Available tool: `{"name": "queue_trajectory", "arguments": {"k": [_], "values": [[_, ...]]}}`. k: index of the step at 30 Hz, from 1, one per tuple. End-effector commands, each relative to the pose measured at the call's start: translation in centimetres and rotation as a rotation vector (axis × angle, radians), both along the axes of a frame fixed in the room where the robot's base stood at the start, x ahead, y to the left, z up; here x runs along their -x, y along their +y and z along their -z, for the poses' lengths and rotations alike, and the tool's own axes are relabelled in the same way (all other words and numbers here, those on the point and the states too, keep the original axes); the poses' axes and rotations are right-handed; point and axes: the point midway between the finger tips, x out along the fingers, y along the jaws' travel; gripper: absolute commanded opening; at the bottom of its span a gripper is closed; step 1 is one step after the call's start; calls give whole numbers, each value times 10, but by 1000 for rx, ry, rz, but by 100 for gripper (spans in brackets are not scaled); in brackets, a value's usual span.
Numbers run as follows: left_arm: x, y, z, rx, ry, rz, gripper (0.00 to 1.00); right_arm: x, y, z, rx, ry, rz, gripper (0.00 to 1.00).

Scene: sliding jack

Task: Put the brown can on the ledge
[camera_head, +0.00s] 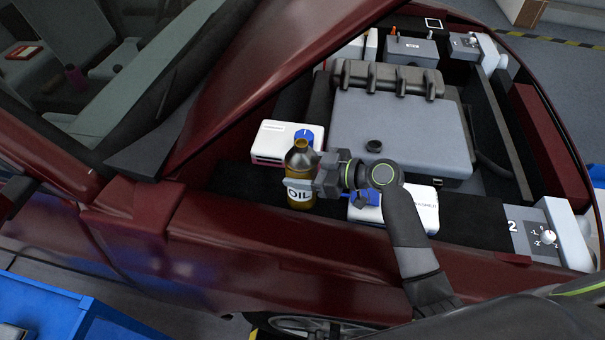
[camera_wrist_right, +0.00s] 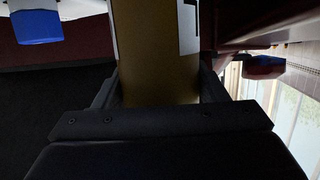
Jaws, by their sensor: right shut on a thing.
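The brown can (camera_head: 301,163), with a white OIL label, is upright at the near side of the engine bay. My right gripper (camera_head: 312,183) reaches in from the right and is shut on its body. In the right wrist view the can (camera_wrist_right: 155,55) fills the space between the fingers (camera_wrist_right: 157,92), its label partly showing. A black ledge (camera_head: 240,180) runs along the near inner side of the bay. The can's base is over or at this ledge's near edge; I cannot tell whether it touches. My left gripper is not in view.
A white box with a blue cap (camera_head: 273,143) stands just behind the can. Another white box (camera_head: 420,207) lies right of it, partly behind my arm. The grey engine cover (camera_head: 400,125) fills the middle. The raised red hood (camera_head: 260,75) slopes above left.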

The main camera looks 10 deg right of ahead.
Motion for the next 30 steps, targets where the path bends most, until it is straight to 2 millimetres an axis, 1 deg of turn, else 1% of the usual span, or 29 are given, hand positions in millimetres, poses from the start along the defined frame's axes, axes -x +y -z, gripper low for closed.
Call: {"name": "queue_trajectory", "arguments": {"k": [3,5,13,18,19,23,30], "values": [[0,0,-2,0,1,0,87,0,1,13,-3,-1,0,25],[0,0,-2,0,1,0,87,-1,1,18,-2,-2,0,25],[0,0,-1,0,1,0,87,-1,0,19,-2,-4,0,25],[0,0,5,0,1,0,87,-1,0,24,-2,-5,0,25],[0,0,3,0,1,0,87,0,0,24,1,-1,1,70],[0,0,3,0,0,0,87,0,0,23,1,-1,1,87],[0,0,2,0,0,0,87,0,0,23,1,-1,1,88]]}}
